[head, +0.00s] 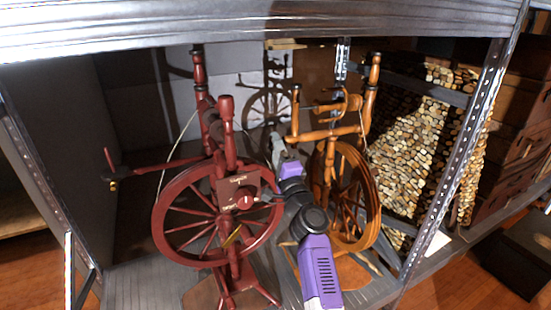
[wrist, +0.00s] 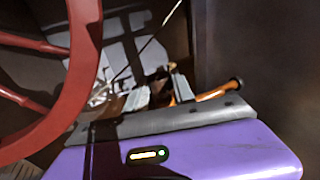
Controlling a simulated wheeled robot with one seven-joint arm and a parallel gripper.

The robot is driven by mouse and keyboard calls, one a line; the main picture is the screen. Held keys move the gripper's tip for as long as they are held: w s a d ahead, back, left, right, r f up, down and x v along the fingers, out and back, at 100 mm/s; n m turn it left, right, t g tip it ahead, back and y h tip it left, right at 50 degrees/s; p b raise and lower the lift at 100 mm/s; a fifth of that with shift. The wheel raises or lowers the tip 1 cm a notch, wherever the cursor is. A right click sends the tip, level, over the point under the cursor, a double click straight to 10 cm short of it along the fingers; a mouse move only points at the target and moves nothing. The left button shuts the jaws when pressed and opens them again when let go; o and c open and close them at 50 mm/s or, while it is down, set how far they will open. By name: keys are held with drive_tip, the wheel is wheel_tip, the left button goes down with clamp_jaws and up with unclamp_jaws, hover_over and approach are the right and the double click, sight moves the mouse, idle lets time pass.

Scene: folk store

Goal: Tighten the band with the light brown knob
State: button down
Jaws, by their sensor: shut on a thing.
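The light brown spinning wheel (head: 372,195) stands on the shelf at right of centre in the head view. Its slanting crossbar (head: 330,132) ends at the left near my gripper (head: 277,143). My gripper reaches up between the two spinning wheels. In the wrist view, the fingers of my gripper (wrist: 162,92) are closed around a small orange-brown piece, apparently the light brown knob (wrist: 172,97). The fingers hide most of it. An orange-brown turned rod (wrist: 215,91) extends right from there. The band cannot be made out clearly.
A dark red spinning wheel (head: 163,222) stands close on the left; its rim (wrist: 85,70) fills the left of the wrist view. The shelf's top edge (head: 250,25) hangs over everything.

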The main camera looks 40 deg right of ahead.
drive_tip(key=shift+b, duration=0.45)
drive_tip(key=shift+f, duration=0.1)
drive_tip(key=c, duration=1)
unclamp_jaws()
drive_tip(key=shift+c, duration=0.2)
drive_tip(key=shift+s, duration=0.1)
drive_tip(key=b+v, duration=0.1)
drive_tip(key=v, duration=0.6)
drive_tip(key=shift+s+f, duration=0.2)
drive_tip(key=shift+s, duration=0.1)
